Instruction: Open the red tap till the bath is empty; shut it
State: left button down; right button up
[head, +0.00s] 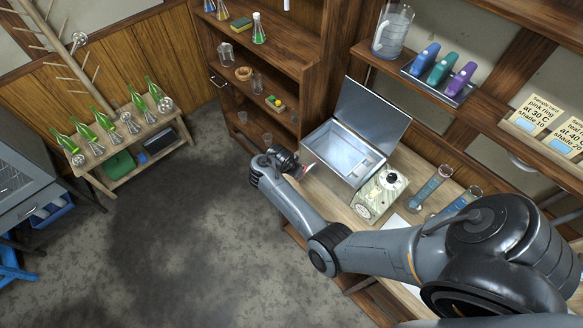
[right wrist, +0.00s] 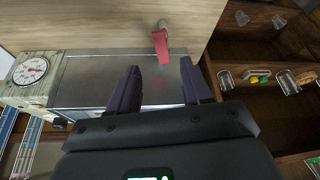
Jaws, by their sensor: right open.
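The metal bath (head: 318,158) stands on the wooden bench with its lid (head: 372,112) raised. Its inside looks pale blue-grey; I cannot tell the water level. The red tap (head: 308,168) sticks out low from the bath's left side. In the right wrist view the red tap (right wrist: 161,46) shows as a red lever by the bath's metal wall (right wrist: 95,72). My right gripper (head: 296,169) is beside the tap. In the right wrist view my right gripper (right wrist: 160,88) is open, its two dark fingers apart, with the tap beyond their tips and no contact visible. My left gripper is out of view.
A box with a dial (head: 381,193) stands right of the bath, beside cylinders of blue liquid (head: 430,187). A wooden shelf unit (head: 285,50) with glassware rises behind. A low rack of green bottles (head: 105,122) is at left. The floor between is clear.

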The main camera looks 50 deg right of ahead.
jog(key=shift+v, duration=1.1)
jog(key=s+d+f+n+h+p, duration=0.1)
jog(key=s+d+f+n, duration=0.15)
jog(key=s, duration=0.65)
jog(key=s+d+f+n+h, duration=0.1)
jog(key=s+f+n, duration=0.15)
jog(key=s, duration=0.55)
jog(key=s+a+r+n+t+y, duration=0.1)
jog(key=a+r+n+y, duration=0.2)
jog(key=a+r+n, duration=0.4)
jog(key=s+a+r+n+t+y, duration=0.1)
jog(key=a+r+n+t+y, duration=0.1)
jog(key=a+r+n, duration=0.5)
jog(key=a+r+y, duration=0.1)
jog(key=a+r, duration=0.4)
jog(key=a, duration=0.7)
jog(key=shift+s+y+p, duration=0.3)
jog(key=shift+p, duration=0.1)
